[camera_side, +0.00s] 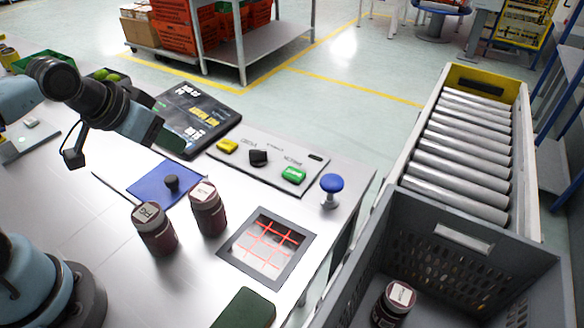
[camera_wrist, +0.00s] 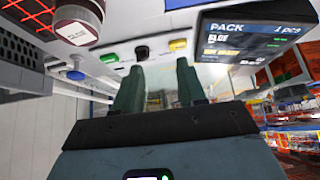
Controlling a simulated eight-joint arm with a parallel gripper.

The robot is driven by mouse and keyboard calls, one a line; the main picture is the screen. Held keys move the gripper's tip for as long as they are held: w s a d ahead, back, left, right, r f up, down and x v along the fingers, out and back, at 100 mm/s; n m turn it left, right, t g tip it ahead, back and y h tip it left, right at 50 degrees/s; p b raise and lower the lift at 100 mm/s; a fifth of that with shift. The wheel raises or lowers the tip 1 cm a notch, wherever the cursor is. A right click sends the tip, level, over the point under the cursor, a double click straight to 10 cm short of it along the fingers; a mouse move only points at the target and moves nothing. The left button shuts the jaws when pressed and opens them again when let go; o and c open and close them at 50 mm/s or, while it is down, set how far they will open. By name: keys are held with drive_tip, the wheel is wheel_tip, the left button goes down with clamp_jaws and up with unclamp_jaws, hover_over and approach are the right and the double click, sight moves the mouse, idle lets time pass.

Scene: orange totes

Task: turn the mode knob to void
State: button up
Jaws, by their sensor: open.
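The black mode knob (camera_side: 258,157) sits on the grey control panel (camera_side: 268,172), between a yellow button (camera_side: 227,146) and a green button (camera_side: 294,175). In the wrist view the knob (camera_wrist: 142,53) shows beyond the fingertips, a little left of the middle of the gap. Which mark the knob points at is too small to tell. My gripper (camera_side: 172,143) is above the table, left of the panel, apart from the knob. In the wrist view my gripper (camera_wrist: 158,72) has its two green fingers apart with nothing between them.
A dark display (camera_side: 195,118) stands behind the panel. A blue mushroom button (camera_side: 332,185) is at the right. A grey tote (camera_side: 470,240) holds another jar.

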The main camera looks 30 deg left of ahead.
drive_tip(key=w+d+r+m+g, duration=0.25)
drive_tip(key=w+r+m, duration=0.2)
drive_tip(key=w, duration=0.35)
drive_tip(key=m+g, duration=0.5)
drive_tip(key=m, duration=0.2)
approach(256, 151)
drive_tip(key=shift+t, duration=0.25)
wheel_tip(256, 151, down, 9)
drive_tip(key=shift+s+f, duration=0.1)
drive_tip(key=shift+s, duration=0.05)
clamp_jaws()
